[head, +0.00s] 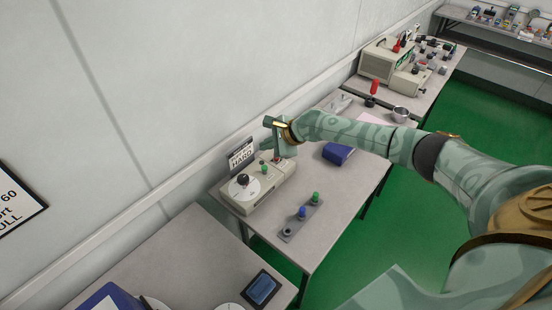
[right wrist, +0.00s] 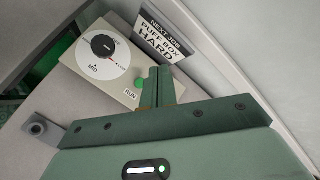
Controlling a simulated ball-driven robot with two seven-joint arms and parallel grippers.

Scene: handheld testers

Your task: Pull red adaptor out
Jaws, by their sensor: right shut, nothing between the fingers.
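The tester (head: 262,190) is a beige box on the middle table, with a white dial and black knob (head: 243,179) and a green RUN button (head: 263,162). A small red spot, perhaps the red adaptor (head: 275,160), shows at its far end just under my right gripper (head: 277,152); it is too small to be sure. In the right wrist view my right gripper (right wrist: 158,85) is shut and empty, its fingers in front of the tester (right wrist: 110,75) beside the green button (right wrist: 138,83). No red adaptor shows there; the fingers and hand may hide it. My left gripper is not in view.
A grey rack (head: 291,235) in front holds a blue adaptor (head: 302,213) and a green adaptor (head: 316,197); its nearest place has a grey peg. A sign reading HARD (head: 241,157) stands behind the tester. A dark blue box (head: 338,153) and red-handled tool (head: 374,88) lie beyond.

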